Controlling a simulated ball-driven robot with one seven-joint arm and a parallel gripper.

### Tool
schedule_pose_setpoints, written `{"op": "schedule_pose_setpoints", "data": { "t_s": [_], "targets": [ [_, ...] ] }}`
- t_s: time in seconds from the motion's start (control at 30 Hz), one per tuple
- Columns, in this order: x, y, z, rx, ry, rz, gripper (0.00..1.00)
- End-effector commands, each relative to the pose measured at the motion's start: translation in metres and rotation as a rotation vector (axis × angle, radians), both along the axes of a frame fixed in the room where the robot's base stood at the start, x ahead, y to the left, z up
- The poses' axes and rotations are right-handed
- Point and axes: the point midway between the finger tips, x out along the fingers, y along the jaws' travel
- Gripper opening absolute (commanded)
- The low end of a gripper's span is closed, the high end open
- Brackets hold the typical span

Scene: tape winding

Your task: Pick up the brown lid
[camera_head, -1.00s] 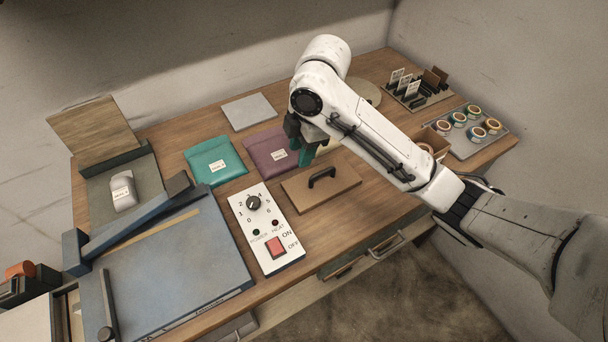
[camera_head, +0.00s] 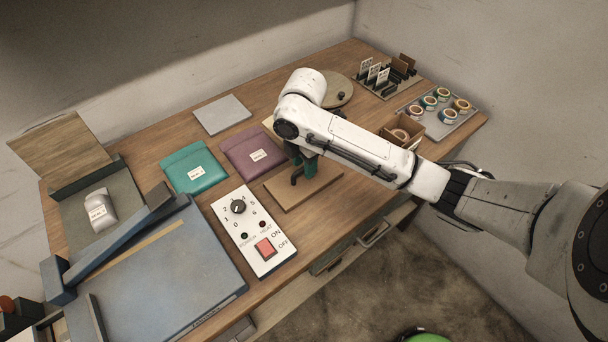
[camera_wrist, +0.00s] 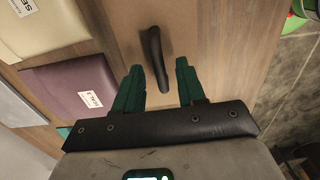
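The brown lid (camera_head: 318,185) is a flat board lying on the bench top, in front of the purple pouch. Its dark arched handle (camera_head: 295,175) also shows in the wrist view (camera_wrist: 157,55), standing up from the lid. My gripper (camera_head: 304,168) is over the lid, partly hidden by my arm in the head view. In the wrist view its two green fingers (camera_wrist: 158,80) are spread apart, with the near end of the handle between their tips. A gap shows on both sides of the handle.
A purple pouch (camera_head: 243,151) and a teal pouch (camera_head: 194,169) lie left of the lid. A white control panel (camera_head: 246,240) with a knob and red switch is at its front left. A box with tape (camera_head: 418,127) stands to the right.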

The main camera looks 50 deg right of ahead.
Motion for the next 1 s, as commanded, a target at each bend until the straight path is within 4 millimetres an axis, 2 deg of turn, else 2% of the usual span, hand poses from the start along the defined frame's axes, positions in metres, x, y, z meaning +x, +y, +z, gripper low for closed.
{"op": "schedule_pose_setpoints", "data": {
  "t_s": [0.2,0.47,0.87,1.0],
  "targets": [
    [0.0,0.0,-0.023,-0.001,0.001,0.0,0.4],
    [0.0,0.0,-0.026,0.0,0.0,0.001,0.4],
    [0.0,0.0,-0.025,0.0,0.0,0.0,0.01],
    [0.0,0.0,-0.025,0.0,0.0,0.0,0.0]
  ]
}}
